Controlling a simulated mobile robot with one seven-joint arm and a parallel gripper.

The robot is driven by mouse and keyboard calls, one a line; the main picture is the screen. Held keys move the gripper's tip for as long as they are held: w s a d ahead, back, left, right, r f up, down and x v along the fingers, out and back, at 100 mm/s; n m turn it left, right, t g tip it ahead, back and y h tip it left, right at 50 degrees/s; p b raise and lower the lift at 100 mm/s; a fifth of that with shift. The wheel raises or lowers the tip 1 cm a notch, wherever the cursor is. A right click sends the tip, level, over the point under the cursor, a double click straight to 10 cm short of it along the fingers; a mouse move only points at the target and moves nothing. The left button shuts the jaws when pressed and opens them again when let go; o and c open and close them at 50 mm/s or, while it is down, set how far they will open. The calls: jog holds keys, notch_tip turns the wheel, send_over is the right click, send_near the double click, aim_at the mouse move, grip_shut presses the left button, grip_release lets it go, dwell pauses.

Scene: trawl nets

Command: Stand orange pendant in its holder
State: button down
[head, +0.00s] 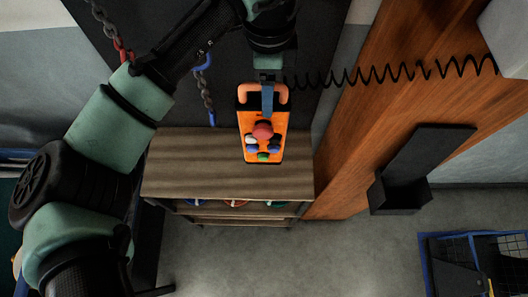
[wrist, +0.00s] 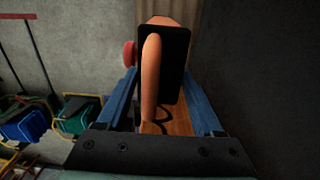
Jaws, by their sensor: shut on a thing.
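The orange pendant (head: 247,130) hangs from my gripper (head: 267,98) in the head view, its face with a red knob and several coloured buttons toward the camera. My gripper is shut on the handle at its top. In the wrist view the pendant's orange handle (wrist: 150,85) runs between the two blue fingers, with its black back plate (wrist: 176,60) beyond. The black holder (head: 400,195), an open-topped pocket with a tall back plate, is fixed on the wooden panel, right of the pendant and apart from it. Its pocket looks empty.
A black coiled cord (head: 390,74) runs from near my gripper to a grey box (head: 508,35) at upper right. A wooden-topped shelf unit (head: 200,170) stands below the pendant. Chains (head: 207,95) hang at left. A blue-framed wire cart (head: 470,255) stands lower right.

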aim_at(267, 120)
jog(key=shift+w+f, duration=0.2)
jog(key=shift+f, duration=0.1)
notch_tip(267, 120, down, 9)
jog(key=p, duration=0.2)
jog(key=shift+s+p, duration=0.15)
jog(key=shift+p, duration=0.25)
jog(key=shift+f, duration=0.2)
jog(key=shift+c, duration=0.2)
grip_release()
notch_tip(267, 120, up, 12)
jog(key=b, duration=0.3)
jog(key=shift+r+b, duration=0.1)
jog(key=shift+b, duration=0.2)
